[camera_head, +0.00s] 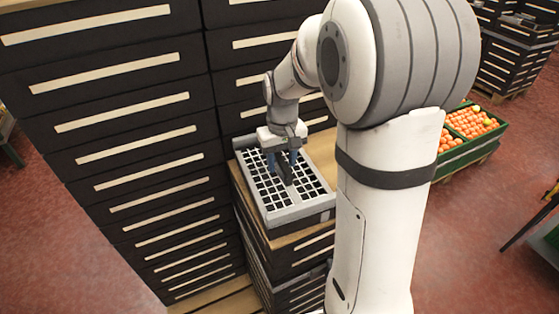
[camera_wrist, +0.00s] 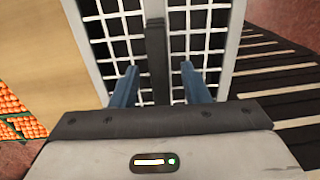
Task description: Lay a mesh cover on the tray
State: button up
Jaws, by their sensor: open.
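A mesh cover (camera_head: 299,211) with a white grid and grey frame lies flat at the top of a low stack beside my arm. It also fills the upper middle of the wrist view (camera_wrist: 236,38). A dark upright handle (camera_wrist: 157,45) runs across its middle. My gripper (camera_head: 281,160) is open above the cover. Its blue fingers (camera_wrist: 160,86) are apart, one on each side of the handle, with gaps showing. Whether the fingertips touch the mesh cannot be told. I cannot tell which of the black trays is the task's tray.
Tall stacks of black trays (camera_head: 130,130) with cream strips stand at the left and behind the cover. A wooden board (camera_head: 247,205) lies under the cover's edge. A green crate of oranges (camera_head: 465,150) stands at the right. Red floor (camera_head: 480,240) is open at front right.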

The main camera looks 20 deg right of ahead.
notch_tip(320, 180, up, 8)
jog(key=shift+f, duration=0.1)
dwell(0.4)
notch_tip(320, 180, up, 8)
jog(key=p, duration=0.5)
jog(key=shift+p, duration=0.35)
jog(key=shift+s, duration=0.1)
